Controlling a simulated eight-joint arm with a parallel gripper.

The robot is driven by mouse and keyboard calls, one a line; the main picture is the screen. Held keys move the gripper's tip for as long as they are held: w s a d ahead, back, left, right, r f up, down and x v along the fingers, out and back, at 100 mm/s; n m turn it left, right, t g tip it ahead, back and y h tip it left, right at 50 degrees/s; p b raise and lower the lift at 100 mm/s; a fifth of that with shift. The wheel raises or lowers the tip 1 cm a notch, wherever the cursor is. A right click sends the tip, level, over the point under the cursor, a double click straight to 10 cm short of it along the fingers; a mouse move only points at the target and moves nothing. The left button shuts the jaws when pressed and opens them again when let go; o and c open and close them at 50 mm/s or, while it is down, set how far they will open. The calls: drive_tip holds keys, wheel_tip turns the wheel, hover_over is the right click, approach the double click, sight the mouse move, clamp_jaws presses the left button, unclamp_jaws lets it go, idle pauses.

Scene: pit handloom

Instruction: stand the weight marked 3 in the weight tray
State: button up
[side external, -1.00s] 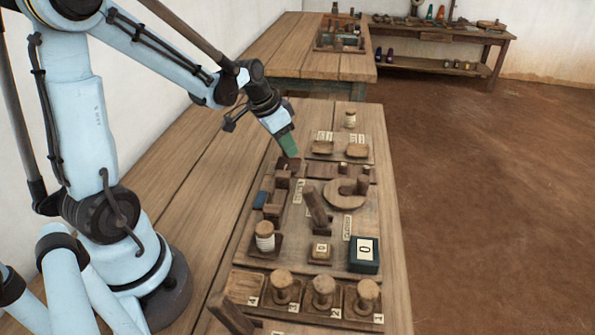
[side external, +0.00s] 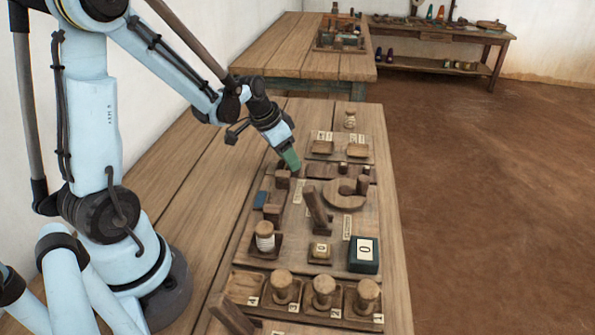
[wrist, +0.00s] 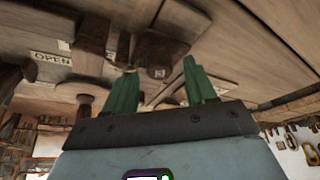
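My gripper (side external: 291,160) is low over the far left part of the loom board, its tip near small dark wooden blocks. In the wrist view its green fingers (wrist: 160,90) stand apart, with a dark round knob (wrist: 157,71) seen beyond the gap; nothing is clearly held. At the near end is a wooden tray (side external: 226,290) with compartments labelled 4, 3, 2 and 1. Knobbed wooden weights stand upright at labels 3 (side external: 281,284), 2 (side external: 323,288) and 1 (side external: 367,293). The compartment at label 4 looks empty. I cannot read marks on the weights themselves.
Two shallow pans (side external: 322,147) lie behind. The bench left of the board is clear.

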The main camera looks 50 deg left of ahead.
drive_tip(key=d+v, duration=0.1)
drive_tip(key=v, duration=1)
drive_tip(key=s+d+n+t, duration=0.1)
drive_tip(key=s+d, duration=0.3)
drive_tip(key=d, duration=0.8)
drive_tip(key=shift+s+n+t+y, duration=0.3)
drive_tip(key=shift+s+t, duration=0.05)
drive_tip(key=shift+t, duration=0.45)
